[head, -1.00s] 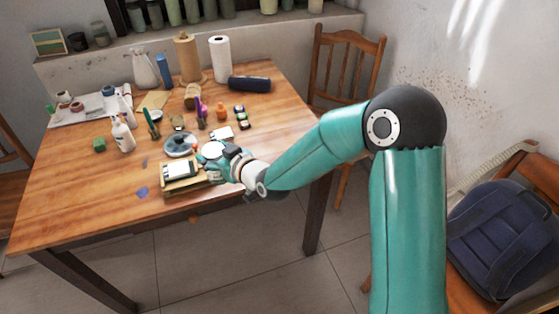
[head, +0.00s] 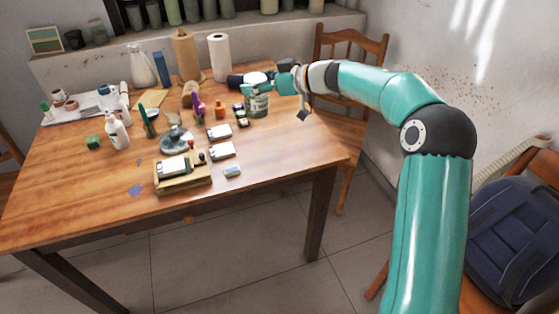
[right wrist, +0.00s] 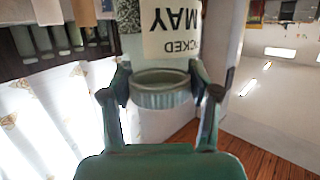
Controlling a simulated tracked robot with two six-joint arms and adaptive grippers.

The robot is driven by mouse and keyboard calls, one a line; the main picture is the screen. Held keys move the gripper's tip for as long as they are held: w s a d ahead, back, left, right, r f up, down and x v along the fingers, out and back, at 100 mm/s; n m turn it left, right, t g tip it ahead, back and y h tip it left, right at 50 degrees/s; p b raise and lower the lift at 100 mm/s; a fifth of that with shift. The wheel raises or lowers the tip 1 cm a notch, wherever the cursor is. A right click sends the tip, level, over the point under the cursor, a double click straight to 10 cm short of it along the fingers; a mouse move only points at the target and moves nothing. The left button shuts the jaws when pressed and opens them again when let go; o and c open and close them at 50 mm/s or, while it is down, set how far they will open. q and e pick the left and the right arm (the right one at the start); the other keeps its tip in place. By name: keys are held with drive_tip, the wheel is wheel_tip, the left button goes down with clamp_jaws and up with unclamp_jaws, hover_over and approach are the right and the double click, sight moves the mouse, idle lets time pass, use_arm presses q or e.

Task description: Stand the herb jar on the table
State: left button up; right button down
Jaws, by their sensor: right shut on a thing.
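The herb jar (head: 258,105) is at the right back part of the table (head: 290,145), a greenish jar with a pale label, and looks about upright in the head view. My right gripper (head: 257,88) is shut on it near its top, coming in from the right. In the right wrist view the jar (right wrist: 160,45) sits between the two fingers (right wrist: 165,92), with its ribbed rim toward the palm. Its label shows upside-down letters including "MAY". Whether its base touches the tabletop, I cannot tell. My left gripper is not in view.
A dark blue roll (head: 238,80) lies behind the jar, partly hidden by the gripper. Small dark-and-green items (head: 242,122) stand close to its left. A wooden tray (head: 185,187) and white boxes (head: 221,151) are nearer the front. The table's right front is clear.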

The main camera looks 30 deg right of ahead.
drive_tip(key=d+r+m+h, duration=0.1)
drive_tip(key=d+h, duration=0.1)
drive_tip(key=d, duration=0.4)
drive_tip(key=shift+t, duration=0.4)
drive_tip(key=f+b, duration=0.4)
drive_tip(key=f, duration=0.5)
drive_tip(key=f+b, duration=0.4)
drive_tip(key=f, duration=0.6)
drive_tip(key=shift+s+d+f, duration=0.1)
drive_tip(key=shift+s+f, duration=0.1)
drive_tip(key=shift+f, duration=0.1)
drive_tip(key=shift+c, duration=1.4)
unclamp_jaws()
drive_tip(key=p+v, duration=0.1)
drive_tip(key=v, duration=1.1)
